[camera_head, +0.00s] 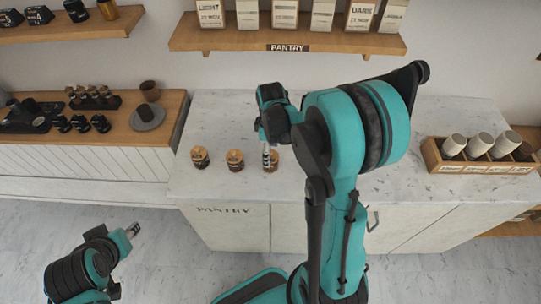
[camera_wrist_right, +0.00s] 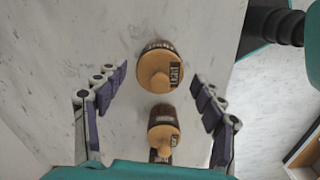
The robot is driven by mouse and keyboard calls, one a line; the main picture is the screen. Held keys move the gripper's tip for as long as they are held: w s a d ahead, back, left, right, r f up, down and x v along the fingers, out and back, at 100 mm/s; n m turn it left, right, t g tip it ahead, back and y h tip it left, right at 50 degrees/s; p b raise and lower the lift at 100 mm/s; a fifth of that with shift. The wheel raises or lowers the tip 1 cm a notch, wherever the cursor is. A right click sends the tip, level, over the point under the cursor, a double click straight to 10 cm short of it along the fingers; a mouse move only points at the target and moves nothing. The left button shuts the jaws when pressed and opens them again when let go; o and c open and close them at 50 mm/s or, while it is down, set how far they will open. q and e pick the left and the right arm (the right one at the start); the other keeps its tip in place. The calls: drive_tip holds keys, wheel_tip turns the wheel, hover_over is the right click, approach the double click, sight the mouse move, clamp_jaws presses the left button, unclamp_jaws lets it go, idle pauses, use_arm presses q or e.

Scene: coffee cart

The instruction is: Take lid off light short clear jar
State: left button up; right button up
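Three short clear jars with dark contents and round wooden lids stand in a row on the marble counter. The left jar (camera_head: 200,157) and middle jar (camera_head: 235,160) show clearly; the right one (camera_head: 272,160) is partly hidden by my right gripper (camera_head: 267,158). In the right wrist view, the jar whose lid tag reads LIGHT (camera_wrist_right: 158,67) lies between and slightly beyond the open fingers of my right gripper (camera_wrist_right: 160,80), apart from both. Another lidded jar (camera_wrist_right: 163,134) sits below it; its tag is unreadable. My left gripper (camera_head: 133,230) is away from the counter, over the floor.
A wooden crate of cups (camera_head: 485,168) stands at the counter's right. A wooden side counter (camera_head: 130,128) at left holds a tray, cups and small dark items. The pantry shelf (camera_head: 235,44) with bags hangs above. The marble around the jars is clear.

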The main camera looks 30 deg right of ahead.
drive_tip(key=c, duration=0.6)
drive_tip(key=shift+c, duration=0.2)
drive_tip(key=shift+r, duration=0.1)
